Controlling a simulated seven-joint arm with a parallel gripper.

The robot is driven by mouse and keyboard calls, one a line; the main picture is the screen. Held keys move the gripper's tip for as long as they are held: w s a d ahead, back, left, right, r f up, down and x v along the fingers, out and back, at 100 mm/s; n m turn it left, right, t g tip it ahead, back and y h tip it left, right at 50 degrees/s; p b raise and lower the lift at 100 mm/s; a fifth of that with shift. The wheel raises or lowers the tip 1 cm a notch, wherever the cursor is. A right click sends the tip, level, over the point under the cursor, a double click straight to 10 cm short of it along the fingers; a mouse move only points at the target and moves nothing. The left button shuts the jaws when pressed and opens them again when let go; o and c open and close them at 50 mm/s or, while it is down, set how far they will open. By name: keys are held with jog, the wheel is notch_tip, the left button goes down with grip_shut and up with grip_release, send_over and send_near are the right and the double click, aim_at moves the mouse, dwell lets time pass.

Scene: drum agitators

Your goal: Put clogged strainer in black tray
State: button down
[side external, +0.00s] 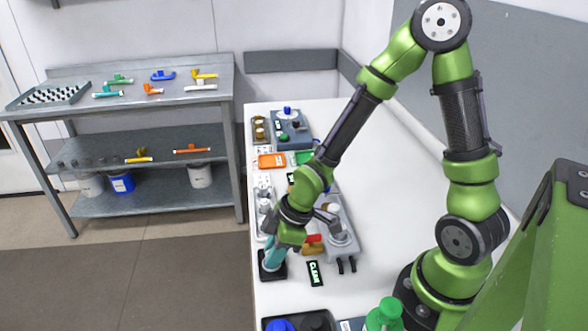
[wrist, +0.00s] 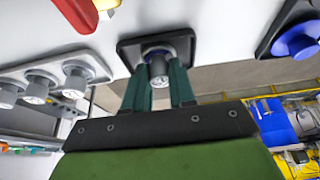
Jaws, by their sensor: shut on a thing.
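The black tray (side external: 280,274) is a small square tray near the front left edge of the white table. It also shows in the wrist view (wrist: 128,50). My gripper (side external: 271,258) points down at the tray, its teal fingers over it. In the wrist view my gripper (wrist: 160,82) is shut on a grey round strainer (wrist: 159,70), which sits between the fingertips. The strainer is lined up with the middle of the tray. I cannot tell whether it touches the tray floor. In the side view the fingers hide the strainer.
A grey rack of silver parts (wrist: 55,80) and a red-handled part (side external: 313,241) are close by. A dark tray with a blue part (side external: 280,325) stands in front. The table's right side is clear.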

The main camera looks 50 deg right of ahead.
jog(key=c, duration=0.8)
grip_release()
jog(key=shift+c, duration=0.2)
jog(key=shift+o, duration=0.3)
jog(key=shift+o, duration=1.3)
jog(key=shift+r, duration=0.15)
jog(key=shift+r, duration=1.1)
jog(key=shift+r, duration=0.1)
jog(key=shift+r, duration=2.45)
